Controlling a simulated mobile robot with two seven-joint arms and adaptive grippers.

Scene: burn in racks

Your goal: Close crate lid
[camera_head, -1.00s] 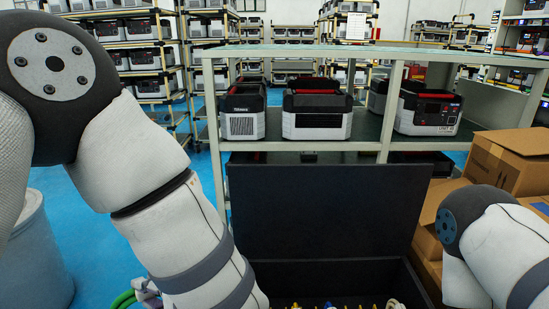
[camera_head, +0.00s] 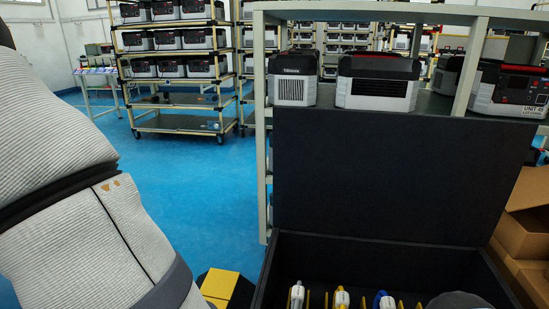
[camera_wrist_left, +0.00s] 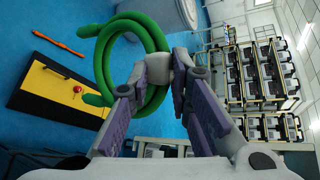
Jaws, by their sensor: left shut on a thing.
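The black crate (camera_head: 262,285) stands at the bottom of the head view, with its lid (camera_head: 390,180) raised upright at the back. Fittings with white, yellow and blue bodies stand in a row inside it. In the left wrist view my left gripper (camera_wrist_left: 160,72) is shut on a green coiled hose (camera_wrist_left: 104,62), at a grey piece of it between the fingertips. In the head view only my left arm shows, left of the crate; its gripper is out of frame.
A shelf (camera_head: 262,130) with grey-and-black units stands behind the lid. Cardboard boxes (camera_head: 522,235) sit right of the crate. A yellow-and-black object (camera_head: 222,287) is at its left. Blue floor is open further left. The wrist view shows a yellow panel (camera_wrist_left: 52,86) with a red button.

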